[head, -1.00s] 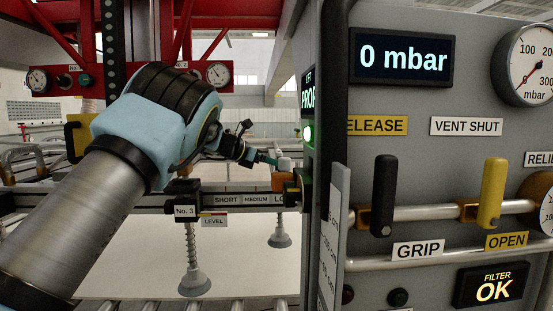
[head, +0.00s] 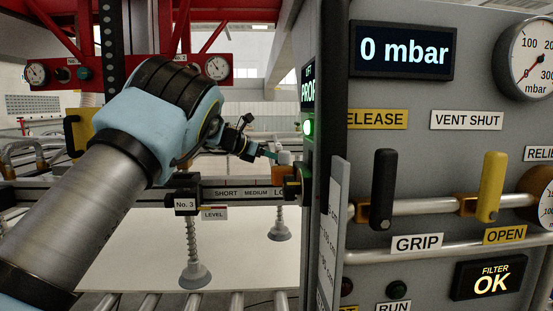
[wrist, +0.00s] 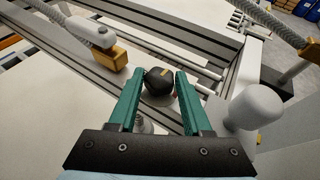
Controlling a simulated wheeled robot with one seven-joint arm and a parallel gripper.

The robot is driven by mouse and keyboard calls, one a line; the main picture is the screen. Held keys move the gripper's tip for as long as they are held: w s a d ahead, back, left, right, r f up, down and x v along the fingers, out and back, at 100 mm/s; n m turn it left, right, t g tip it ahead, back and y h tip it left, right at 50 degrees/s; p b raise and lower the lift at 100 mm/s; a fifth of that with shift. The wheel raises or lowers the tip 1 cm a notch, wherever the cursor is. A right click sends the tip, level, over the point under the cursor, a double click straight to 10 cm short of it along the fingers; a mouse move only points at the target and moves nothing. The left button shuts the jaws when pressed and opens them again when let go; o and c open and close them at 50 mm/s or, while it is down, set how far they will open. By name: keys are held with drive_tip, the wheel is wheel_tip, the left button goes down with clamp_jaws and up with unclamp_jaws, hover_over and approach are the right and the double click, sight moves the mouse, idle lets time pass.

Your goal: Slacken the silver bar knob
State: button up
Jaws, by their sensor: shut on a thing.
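In the wrist view, a black faceted knob (wrist: 158,82) with a tan mark on top sits at a rail of the gantry frame. The two green fingers of my gripper (wrist: 161,76) stand on either side of the knob, closed on it. In the head view, my gripper (head: 267,154) reaches in at the right end of the grey bar (head: 235,193) marked SHORT and MEDIUM. The knob cannot be made out there.
A white rounded part (wrist: 257,107) stands close right of my gripper. An orange block (wrist: 108,62) sits on the rail to the left. Suction cups (head: 195,275) hang below the bar. The control panel (head: 430,120) with levers stands at right.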

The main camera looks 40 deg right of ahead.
clamp_jaws()
drive_tip(key=b, duration=0.1)
drive_tip(key=t+b, duration=0.1)
drive_tip(key=shift+s+f+n+b, duration=0.15)
drive_tip(key=shift+f+n+b, duration=0.15)
drive_tip(key=shift+n+b, duration=0.1)
drive_tip(key=n+t+b, duration=0.1)
drive_tip(key=b, duration=0.1)
drive_tip(key=shift+s+t+b, duration=0.15)
drive_tip(key=shift+t+b, duration=0.15)
drive_tip(key=shift+n+t+b, duration=0.45)
drive_tip(key=shift+n+t, duration=0.05)
drive_tip(key=shift+r+n+t+b, duration=0.3)
drive_tip(key=shift+n+t, duration=0.4)
drive_tip(key=shift+t, duration=0.1)
drive_tip(key=o, duration=1.2)
unclamp_jaws()
drive_tip(key=shift+c, duration=0.2)
